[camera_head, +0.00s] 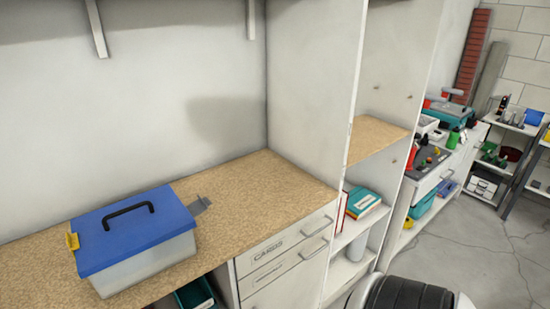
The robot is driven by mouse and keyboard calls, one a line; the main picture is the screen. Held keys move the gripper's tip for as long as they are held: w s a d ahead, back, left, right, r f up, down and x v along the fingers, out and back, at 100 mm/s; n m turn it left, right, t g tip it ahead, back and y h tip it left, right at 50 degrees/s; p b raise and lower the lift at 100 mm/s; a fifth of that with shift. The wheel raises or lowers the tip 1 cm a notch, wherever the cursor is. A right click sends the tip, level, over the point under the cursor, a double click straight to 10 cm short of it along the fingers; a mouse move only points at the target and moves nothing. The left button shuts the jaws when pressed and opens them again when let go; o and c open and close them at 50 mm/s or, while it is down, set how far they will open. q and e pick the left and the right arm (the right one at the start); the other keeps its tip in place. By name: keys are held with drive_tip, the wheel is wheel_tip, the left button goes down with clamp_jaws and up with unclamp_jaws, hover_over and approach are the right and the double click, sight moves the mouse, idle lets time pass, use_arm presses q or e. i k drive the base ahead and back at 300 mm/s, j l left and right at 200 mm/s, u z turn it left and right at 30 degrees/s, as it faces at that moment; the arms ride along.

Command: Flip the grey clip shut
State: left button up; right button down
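A storage box (150,267) with a pale translucent body and a blue lid (120,248) stands on the wooden worktop at the left. The lid is down and has a black handle (128,213) on top. The grey clip (201,205) is at the box's right end and sticks outward from the lid's edge, so it looks open. A yellow clip (72,241) is at the left end and lies against the box's side. Neither of my grippers shows in the head view.
The tan worktop (270,200) is clear to the right of the box, up to a white upright panel (315,90). Drawers (285,255) and a teal bin (195,297) are below. Books (362,202) sit on a shelf to the right.

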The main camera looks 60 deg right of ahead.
sight(201, 205)
drive_tip(key=l+z, duration=0.2)
drive_tip(key=l, duration=0.25)
drive_tip(key=i+l+z, duration=0.15)
drive_tip(key=l, duration=0.25)
drive_tip(key=l+z, duration=0.2)
drive_tip(key=l, duration=0.25)
